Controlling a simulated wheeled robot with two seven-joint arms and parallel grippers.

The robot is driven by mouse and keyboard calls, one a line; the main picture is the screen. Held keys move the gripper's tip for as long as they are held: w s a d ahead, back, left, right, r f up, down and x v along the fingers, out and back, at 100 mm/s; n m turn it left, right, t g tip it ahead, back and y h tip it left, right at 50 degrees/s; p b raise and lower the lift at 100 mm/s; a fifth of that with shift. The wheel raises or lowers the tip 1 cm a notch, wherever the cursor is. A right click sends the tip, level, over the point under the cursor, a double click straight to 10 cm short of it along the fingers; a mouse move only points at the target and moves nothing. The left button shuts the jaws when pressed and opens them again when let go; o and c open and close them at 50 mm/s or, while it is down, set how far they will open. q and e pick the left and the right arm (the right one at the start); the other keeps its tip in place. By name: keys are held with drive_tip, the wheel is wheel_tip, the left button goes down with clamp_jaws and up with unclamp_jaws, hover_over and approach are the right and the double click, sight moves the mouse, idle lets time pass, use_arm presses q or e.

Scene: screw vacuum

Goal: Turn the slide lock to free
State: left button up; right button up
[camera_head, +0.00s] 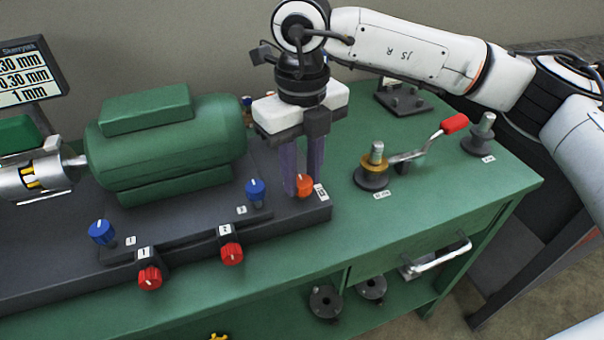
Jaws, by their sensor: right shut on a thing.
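An orange knob (305,186) sits at the right end of the dark machine base (180,258), with a small white label beside it. It looks like the slide lock, but the label is too small to read. My right gripper (303,184) points straight down from above with its purple fingers around the orange knob, shut on it. The fingers hide the knob's sides, so its turn position is hard to tell. My left gripper is out of view.
Blue knobs (256,190) and red knobs (232,253) line the front of the base. A green motor-like body (165,140) stands left of my right gripper. A crank with a red handle (454,124) and a post (486,130) stand to the right on the green bench (430,190).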

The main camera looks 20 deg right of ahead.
sight(302, 181)
idle(0.6)
drive_tip(key=o, duration=1.1)
drive_tip(key=shift+c, duration=0.2)
drive_tip(key=shift+r, duration=0.1)
wheel_tip(302, 181, up, 10)
drive_tip(key=shift+r, duration=0.1)
